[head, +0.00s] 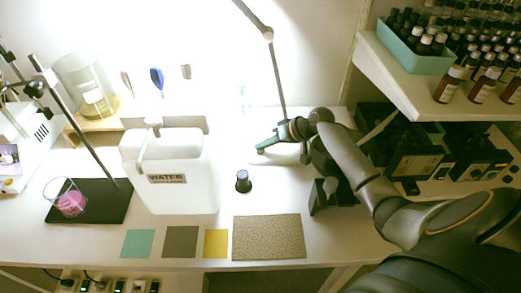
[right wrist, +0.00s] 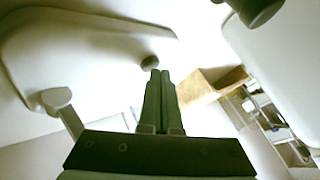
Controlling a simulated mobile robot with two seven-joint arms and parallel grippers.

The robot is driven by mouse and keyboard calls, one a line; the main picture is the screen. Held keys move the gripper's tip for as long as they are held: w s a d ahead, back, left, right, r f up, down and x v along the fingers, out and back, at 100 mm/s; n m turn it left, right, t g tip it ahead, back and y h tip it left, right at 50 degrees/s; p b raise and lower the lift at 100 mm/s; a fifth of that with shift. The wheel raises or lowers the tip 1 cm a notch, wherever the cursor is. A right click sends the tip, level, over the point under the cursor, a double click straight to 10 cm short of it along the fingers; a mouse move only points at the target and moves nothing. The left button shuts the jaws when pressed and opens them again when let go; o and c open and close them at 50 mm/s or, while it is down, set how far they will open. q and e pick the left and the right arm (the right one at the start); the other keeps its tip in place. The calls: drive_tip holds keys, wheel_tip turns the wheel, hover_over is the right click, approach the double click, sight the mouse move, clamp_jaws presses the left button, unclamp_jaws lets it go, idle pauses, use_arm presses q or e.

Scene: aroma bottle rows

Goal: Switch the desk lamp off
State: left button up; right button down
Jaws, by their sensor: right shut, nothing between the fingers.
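The desk lamp (head: 276,72) has a thin jointed grey stem rising from a pale base (head: 284,158) at the back of the white table. Its head is out of view above; strong glare on the wall shows a light is on. My right gripper (head: 260,147) is over the lamp base, with its green fingers shut and empty. In the right wrist view the shut fingers (right wrist: 160,72) end close beside a small dark round knob (right wrist: 150,62) on a pale surface. I cannot tell whether they touch it. My left gripper is not in view.
A grey block (head: 325,196) stands beside my right arm. A shelf (head: 400,85) with bottles is at right.

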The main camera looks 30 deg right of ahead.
sight(264, 152)
drive_tip(key=shift+f, duration=0.3)
drive_tip(key=shift+r, duration=0.1)
idle(0.3)
drive_tip(key=shift+r+p, duration=0.75)
drive_tip(key=shift+p, duration=0.1)
wheel_tip(264, 152, up, 5)
drive_tip(key=p, duration=0.5)
drive_tip(key=shift+r, duration=0.1)
drive_tip(key=shift+s, duration=0.1)
